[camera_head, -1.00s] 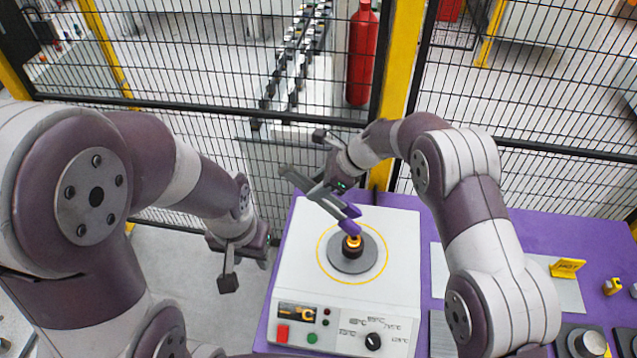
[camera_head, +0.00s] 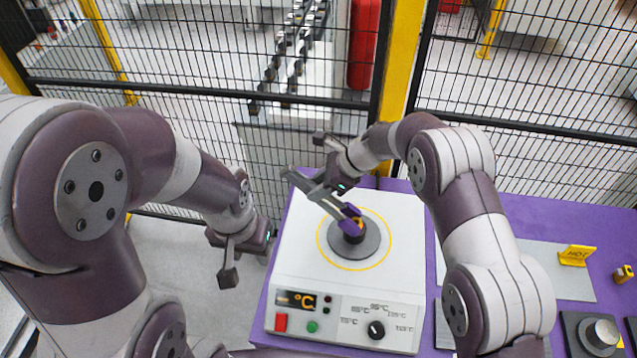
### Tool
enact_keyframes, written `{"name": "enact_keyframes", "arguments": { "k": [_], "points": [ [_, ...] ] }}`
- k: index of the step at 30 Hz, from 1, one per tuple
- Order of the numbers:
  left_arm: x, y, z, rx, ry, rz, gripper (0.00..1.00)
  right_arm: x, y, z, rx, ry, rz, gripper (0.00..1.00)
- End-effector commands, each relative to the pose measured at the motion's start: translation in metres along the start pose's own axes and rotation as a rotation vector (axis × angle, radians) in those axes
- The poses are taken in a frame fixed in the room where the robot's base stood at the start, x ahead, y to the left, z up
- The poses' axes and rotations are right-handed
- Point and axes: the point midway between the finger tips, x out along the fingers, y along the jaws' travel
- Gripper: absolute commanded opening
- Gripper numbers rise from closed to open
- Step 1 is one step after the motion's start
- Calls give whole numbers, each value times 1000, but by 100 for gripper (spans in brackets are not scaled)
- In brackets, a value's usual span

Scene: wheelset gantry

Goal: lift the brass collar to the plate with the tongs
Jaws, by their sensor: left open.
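The brass collar (camera_head: 359,222) is a small yellow ring at the dark round disc (camera_head: 363,253) on top of the white heater box. The grey tongs (camera_head: 325,196) with purple tips (camera_head: 349,211) reach down to it from the upper left. The tips overlap the collar and hide most of it; I cannot tell whether they grip it. My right gripper (camera_head: 320,182) is shut on the tongs above the box's far left part. My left gripper (camera_head: 246,262) is open and empty, left of the box. A flat light metal plate (camera_head: 540,270) lies on the right.
The heater box (camera_head: 300,268) has a front panel with a knob, buttons and a display. It stands on a purple bench (camera_head: 530,222). A yellow HOT sign (camera_head: 577,256) stands at the plate. A round metal knob unit (camera_head: 600,335) sits front right. A mesh fence (camera_head: 520,130) closes off the back.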

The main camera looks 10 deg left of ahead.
Motion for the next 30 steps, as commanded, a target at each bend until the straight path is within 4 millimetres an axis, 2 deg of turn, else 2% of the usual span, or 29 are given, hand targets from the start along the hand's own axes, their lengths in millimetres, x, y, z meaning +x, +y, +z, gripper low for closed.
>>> {"name": "enact_keyframes", "arguments": {
  "k": [1,6,17,20,21,26,30],
  "points": [
    [7,0,1,0,0,0,43,7,0,-5,0,0,0,32],
    [16,0,2,0,0,0,43,17,1,-13,-1,0,0,32],
    [16,0,2,0,0,0,43,18,1,-14,-1,0,0,32],
    [16,0,2,0,0,0,43,18,1,-14,-1,0,0,5],
    [16,0,2,0,0,0,43,18,1,-14,-1,0,0,1],
    [12,0,1,0,0,0,43,14,0,-10,-1,0,-1,0],
    [-1,0,0,0,0,0,43,1,0,0,-1,-1,-1,0]
  ]
}}
